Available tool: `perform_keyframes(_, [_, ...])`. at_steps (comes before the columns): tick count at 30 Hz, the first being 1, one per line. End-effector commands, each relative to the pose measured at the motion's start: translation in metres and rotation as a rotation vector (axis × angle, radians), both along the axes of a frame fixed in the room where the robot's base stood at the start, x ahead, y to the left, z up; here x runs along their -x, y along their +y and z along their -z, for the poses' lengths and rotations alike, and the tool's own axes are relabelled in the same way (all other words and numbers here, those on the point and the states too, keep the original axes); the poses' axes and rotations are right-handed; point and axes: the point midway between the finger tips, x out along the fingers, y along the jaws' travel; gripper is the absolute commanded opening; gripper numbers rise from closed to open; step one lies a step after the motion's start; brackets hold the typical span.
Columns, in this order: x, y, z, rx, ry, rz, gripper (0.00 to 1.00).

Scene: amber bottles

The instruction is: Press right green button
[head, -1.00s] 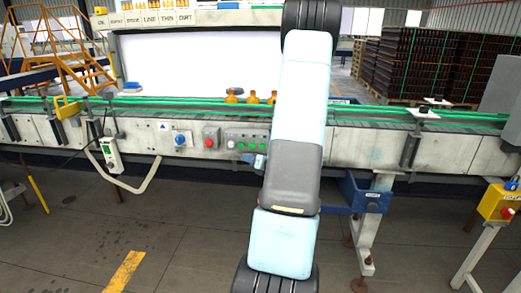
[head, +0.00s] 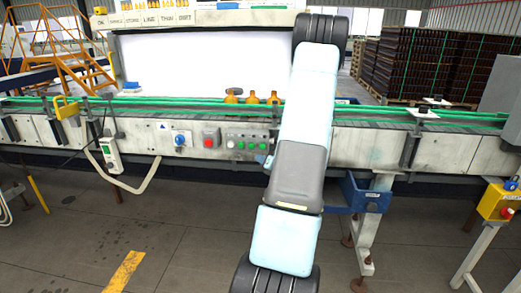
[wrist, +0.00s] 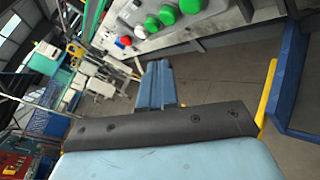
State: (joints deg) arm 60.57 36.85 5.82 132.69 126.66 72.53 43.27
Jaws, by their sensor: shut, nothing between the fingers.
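A grey panel on the conveyor's front carries a row of green buttons, and the right green button (head: 262,146) is at its right end, just left of my arm. In the wrist view the right green button (wrist: 190,6) is the largest, at the top edge, partly cut off. The other green buttons (wrist: 166,15) run down-left from it. My gripper (wrist: 157,68) shows as blue fingers, shut and empty, pointing past the panel's lower edge and apart from the buttons. In the head view my gripper (head: 267,162) is mostly hidden by my arm, just below the button row.
A red button (head: 210,138) and a blue knob (head: 180,139) sit left of the panel. Amber bottles (head: 253,97) stand on the conveyor above. A blue box (head: 367,193) juts out to the right. The floor in front is open.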

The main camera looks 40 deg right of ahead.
Motion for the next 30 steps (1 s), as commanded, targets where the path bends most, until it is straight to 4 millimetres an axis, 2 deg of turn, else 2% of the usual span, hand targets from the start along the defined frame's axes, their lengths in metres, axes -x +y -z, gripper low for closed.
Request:
perform_keyframes(9, [-0.025,-0.028,0.000,0.001,0.000,-0.002,0.00])
perform_keyframes(15, [-0.035,-0.040,0.001,-0.001,0.000,-0.001,0.00])
perform_keyframes(30, [-0.040,-0.045,0.001,0.000,0.001,-0.002,0.00])
